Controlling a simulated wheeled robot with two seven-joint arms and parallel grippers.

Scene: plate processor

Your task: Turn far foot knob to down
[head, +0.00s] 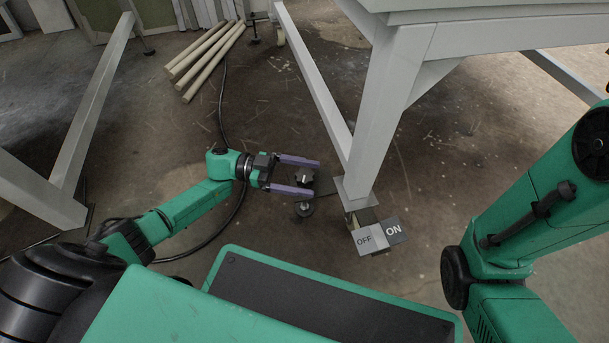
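A black lobed knob (303,176) sits low near the foot of the nearest grey table leg. A round black foot (304,209) shows just below it in the head view. My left gripper (317,180) reaches in from the left with its two purple fingers apart, one on each side of the knob. Small gaps seem to show between fingers and knob, so it looks open around it. My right gripper is out of the picture.
The grey table leg (377,110) stands just right of the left gripper. An OFF/ON sign (370,239) sits at its base. Pale poles (205,58) lie at the back, and a black cable (222,100) runs along the floor behind my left arm.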

